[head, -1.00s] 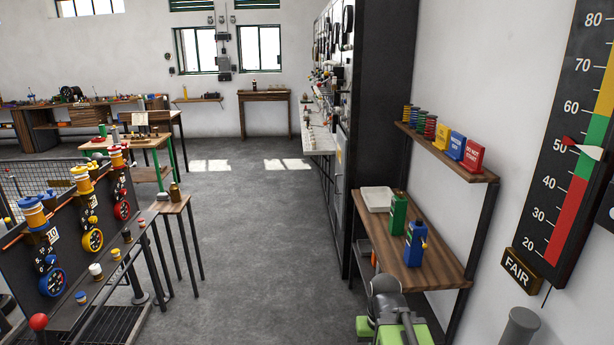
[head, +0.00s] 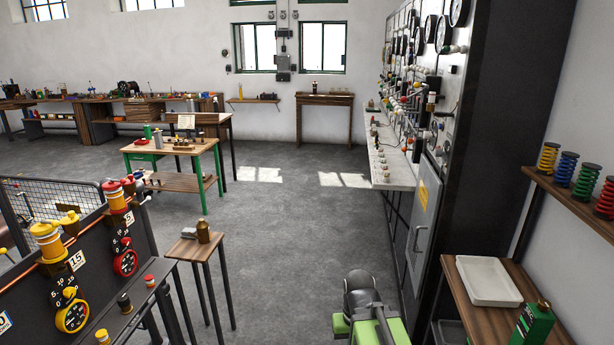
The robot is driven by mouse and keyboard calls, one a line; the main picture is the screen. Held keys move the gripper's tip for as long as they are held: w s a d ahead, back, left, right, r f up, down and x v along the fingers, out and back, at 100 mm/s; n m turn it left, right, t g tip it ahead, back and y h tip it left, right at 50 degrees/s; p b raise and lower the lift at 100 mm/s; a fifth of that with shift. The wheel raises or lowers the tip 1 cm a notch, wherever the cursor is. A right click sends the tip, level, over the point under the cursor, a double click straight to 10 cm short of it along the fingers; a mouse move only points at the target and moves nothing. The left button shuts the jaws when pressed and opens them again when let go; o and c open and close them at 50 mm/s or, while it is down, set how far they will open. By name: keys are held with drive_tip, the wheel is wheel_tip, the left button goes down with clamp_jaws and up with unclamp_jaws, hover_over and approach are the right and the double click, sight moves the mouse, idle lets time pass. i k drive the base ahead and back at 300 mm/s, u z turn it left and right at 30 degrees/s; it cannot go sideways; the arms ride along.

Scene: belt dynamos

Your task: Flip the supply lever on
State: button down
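A tall dark switchboard cabinet (head: 500,130) stands at the right, its pale panel (head: 450,75) crowded with gauges, knobs and small switches. On its side is a grey box (head: 424,215) with a yellow label and a lever-like handle (head: 417,240). I cannot tell for sure which part is the supply lever, or its position. Part of my own green and dark arm shows at the bottom centre, short of the cabinet and not touching it. My gripper's fingers cannot be made out.
A wooden shelf bench with a white tray (head: 482,280) and a green can (head: 531,326) stands at the lower right. A small stool table (head: 190,250) and dynamo panels (head: 70,285) are on the left. The grey floor (head: 290,240) between is clear.

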sight(404, 98)
drive_tip(key=u, duration=0.15)
drive_tip(key=i, duration=3.5)
drive_tip(key=u, duration=0.05)
